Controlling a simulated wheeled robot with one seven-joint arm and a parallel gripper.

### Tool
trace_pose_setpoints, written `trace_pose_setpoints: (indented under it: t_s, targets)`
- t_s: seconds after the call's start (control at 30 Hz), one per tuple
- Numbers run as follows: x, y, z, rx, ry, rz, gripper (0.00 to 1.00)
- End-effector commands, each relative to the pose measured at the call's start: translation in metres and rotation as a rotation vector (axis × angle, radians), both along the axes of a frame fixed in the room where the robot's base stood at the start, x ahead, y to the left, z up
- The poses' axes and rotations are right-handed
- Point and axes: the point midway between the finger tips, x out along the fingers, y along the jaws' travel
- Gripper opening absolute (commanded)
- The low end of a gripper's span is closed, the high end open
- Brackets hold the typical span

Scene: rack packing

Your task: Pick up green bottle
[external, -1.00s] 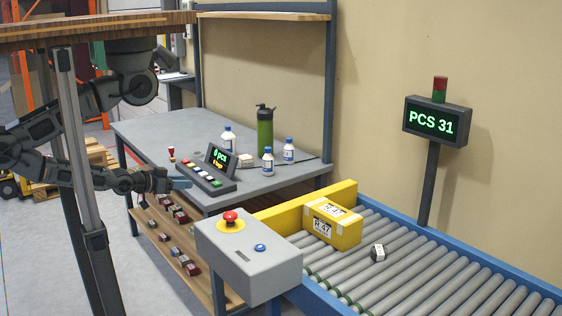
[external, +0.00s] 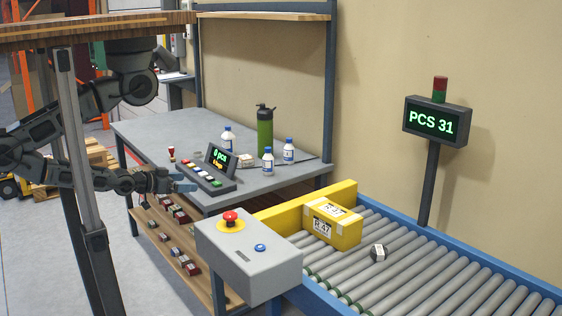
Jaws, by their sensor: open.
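The green bottle (external: 265,137) stands upright on the grey table, with a black cap and a loop on top. My gripper (external: 186,186) is at the table's front left edge, left of the control panel and well apart from the green bottle. It is open, and I see nothing between its fingers.
A control panel with a display (external: 219,160) and coloured buttons stands between my gripper and the bottles. White bottles (external: 268,162) stand close to the green one. A grey box with a red button (external: 230,217) and a roller conveyor with a yellow carton (external: 332,225) are at the right front.

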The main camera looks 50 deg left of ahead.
Motion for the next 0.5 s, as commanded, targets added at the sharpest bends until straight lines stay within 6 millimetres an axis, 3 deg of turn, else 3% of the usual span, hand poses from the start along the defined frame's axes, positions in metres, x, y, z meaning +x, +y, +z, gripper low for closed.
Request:
trace_pose_setpoints:
  t_s: [0.17,0.5]
  targets:
    - [0.038,-0.003,-0.013,-0.053,-0.05,0.025,1.0]
    - [0.159,-0.015,-0.023,-0.21,-0.174,0.037,1.0]
